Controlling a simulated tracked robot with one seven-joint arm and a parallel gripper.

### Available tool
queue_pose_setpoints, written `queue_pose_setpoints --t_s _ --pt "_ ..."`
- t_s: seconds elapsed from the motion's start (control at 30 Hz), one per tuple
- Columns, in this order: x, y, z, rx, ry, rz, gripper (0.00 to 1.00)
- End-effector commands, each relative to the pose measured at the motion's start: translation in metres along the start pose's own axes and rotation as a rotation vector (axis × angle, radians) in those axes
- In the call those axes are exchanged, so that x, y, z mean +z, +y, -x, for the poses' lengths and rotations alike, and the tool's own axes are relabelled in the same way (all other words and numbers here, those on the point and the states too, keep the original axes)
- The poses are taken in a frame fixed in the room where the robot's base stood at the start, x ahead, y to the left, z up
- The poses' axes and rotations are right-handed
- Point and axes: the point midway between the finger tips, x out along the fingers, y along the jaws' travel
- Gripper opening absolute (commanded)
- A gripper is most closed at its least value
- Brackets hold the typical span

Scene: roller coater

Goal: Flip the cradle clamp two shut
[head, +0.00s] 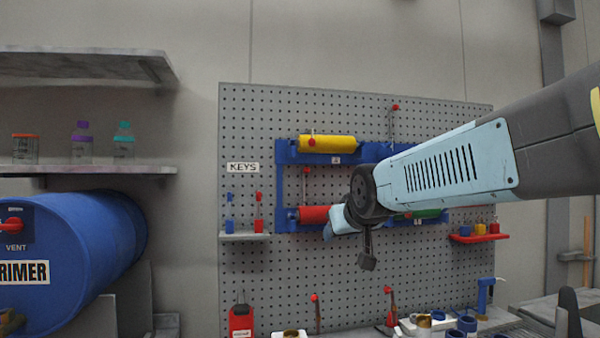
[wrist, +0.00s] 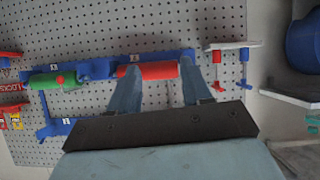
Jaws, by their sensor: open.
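A blue cradle frame (head: 285,152) on the pegboard holds a yellow roller (head: 327,143), a red roller (head: 314,214) and a green roller (head: 428,213). A red-knobbed lever (head: 312,142) lies across the yellow roller. Another red-knobbed lever (head: 306,172) stands upright above the red roller. A third lever (head: 394,108) stands upright at the upper right. I cannot read which clamp is two. My gripper (head: 347,242) is open in front of the red roller's right part. In the wrist view my gripper (wrist: 160,68) has its fingers spread across the red roller (wrist: 158,70), apparently empty.
A key shelf (head: 245,236) hangs left of the cradle and a red shelf (head: 478,238) right of it. A blue primer drum (head: 80,240) and bottle shelf (head: 90,170) stand at left. Bench items, including a red container (head: 241,320), line the bottom.

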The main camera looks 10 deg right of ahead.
Motion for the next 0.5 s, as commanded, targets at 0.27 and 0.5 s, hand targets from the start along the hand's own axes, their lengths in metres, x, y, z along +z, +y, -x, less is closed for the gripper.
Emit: queue_pose_setpoints --t_s 0.27,0.5 --pt "-0.143 0.009 -0.042 0.027 0.389 0.058 0.49" --pt "-0.182 0.010 -0.050 0.034 0.504 0.076 0.49"
